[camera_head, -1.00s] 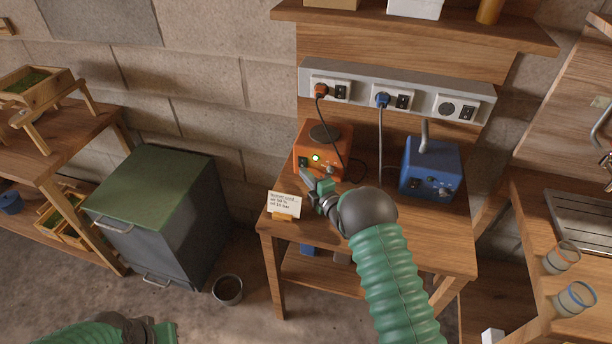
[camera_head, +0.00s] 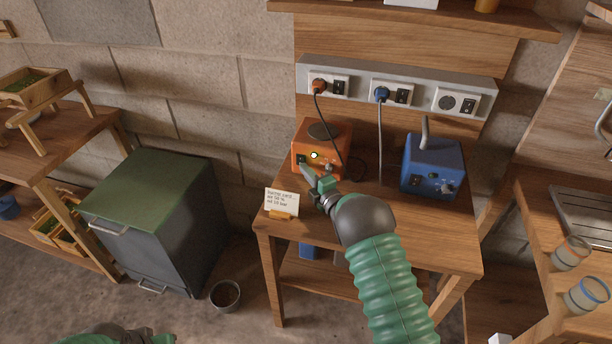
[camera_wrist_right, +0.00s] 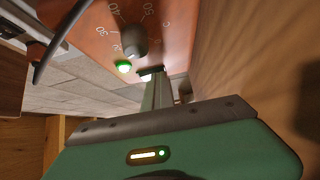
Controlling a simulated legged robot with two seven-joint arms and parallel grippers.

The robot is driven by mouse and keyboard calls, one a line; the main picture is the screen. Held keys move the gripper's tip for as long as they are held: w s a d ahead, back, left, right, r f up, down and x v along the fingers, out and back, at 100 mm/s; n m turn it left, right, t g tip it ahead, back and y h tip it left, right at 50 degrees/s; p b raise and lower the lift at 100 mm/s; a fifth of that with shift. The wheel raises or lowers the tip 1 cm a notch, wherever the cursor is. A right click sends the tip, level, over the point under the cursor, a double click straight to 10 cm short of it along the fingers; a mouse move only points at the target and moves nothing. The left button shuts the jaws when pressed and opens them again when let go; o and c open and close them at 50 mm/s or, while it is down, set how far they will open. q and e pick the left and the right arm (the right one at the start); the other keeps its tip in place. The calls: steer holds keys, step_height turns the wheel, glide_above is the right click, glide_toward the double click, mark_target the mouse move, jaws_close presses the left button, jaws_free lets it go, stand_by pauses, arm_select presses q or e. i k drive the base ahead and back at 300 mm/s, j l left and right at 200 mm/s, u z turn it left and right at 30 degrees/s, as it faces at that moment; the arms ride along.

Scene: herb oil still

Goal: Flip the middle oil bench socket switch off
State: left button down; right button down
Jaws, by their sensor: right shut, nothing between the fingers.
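The middle socket (camera_head: 394,92) is on the grey wall strip, with a blue plug in its left half and a dark switch (camera_head: 402,96) in its right half. The switch's position is too small to tell. My right gripper (camera_head: 305,167) is shut and empty, with its fingertips at the lower left front of the orange unit (camera_head: 327,140), well below and left of the middle socket. The right wrist view shows its closed fingers (camera_wrist_right: 153,88) close to the orange face, a knob and a green light; contact is unclear. At the bottom left, only part of my left arm shows, its fingers hidden.
An orange plug fills the left socket (camera_head: 325,85); the right socket (camera_head: 455,102) has no plug. Cords hang in front of the wall. A blue unit (camera_head: 431,168) stands right on the bench (camera_head: 400,215). A note card (camera_head: 282,201) stands at the bench's left edge.

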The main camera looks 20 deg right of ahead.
mark_target(402, 97)
steer(key=k, duration=0.85)
